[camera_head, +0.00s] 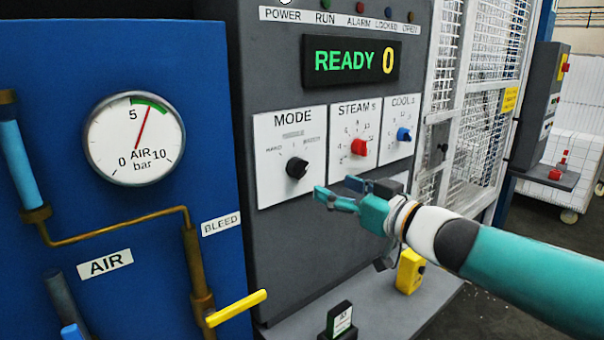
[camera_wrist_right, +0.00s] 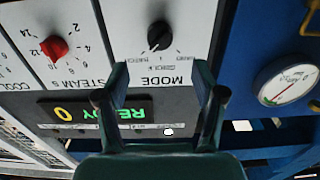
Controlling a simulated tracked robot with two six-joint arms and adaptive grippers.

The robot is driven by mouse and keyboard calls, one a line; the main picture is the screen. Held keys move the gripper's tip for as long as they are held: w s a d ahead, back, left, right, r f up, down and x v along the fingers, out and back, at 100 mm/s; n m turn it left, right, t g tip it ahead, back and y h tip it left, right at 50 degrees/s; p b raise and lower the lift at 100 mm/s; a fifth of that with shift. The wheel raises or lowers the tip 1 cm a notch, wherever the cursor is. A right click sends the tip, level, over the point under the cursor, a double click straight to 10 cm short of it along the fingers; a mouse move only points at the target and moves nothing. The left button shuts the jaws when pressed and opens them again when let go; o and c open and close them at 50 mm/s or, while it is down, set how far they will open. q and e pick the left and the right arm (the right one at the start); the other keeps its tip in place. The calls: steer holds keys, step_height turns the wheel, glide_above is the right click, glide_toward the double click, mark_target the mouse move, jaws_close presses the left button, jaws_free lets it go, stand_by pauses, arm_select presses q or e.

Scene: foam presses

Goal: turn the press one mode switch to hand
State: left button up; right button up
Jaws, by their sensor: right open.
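The black mode switch (camera_head: 297,167) sits on a white plate marked MODE on the grey press panel. It also shows in the right wrist view (camera_wrist_right: 159,36), upside down and beyond the fingertips. The small position words around it are too blurred to read surely, and I cannot tell which one it points at. My right gripper (camera_head: 338,190) is open and empty, in front of the panel, lower right of the switch in the head view. In the right wrist view its two fingers (camera_wrist_right: 162,80) stand apart, not touching the switch. My left gripper is out of view.
A red STEAM knob (camera_head: 358,147) and blue COOL knob (camera_head: 403,134) sit right of the switch. The display (camera_head: 351,61) reads READY 0. Left are a blue cabinet with an air gauge (camera_head: 134,138) and a yellow bleed lever (camera_head: 236,308). A yellow box (camera_head: 410,271) stands below.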

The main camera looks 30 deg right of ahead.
mark_target(304, 173)
steer(key=w, duration=1)
steer(key=shift+a, duration=0.4)
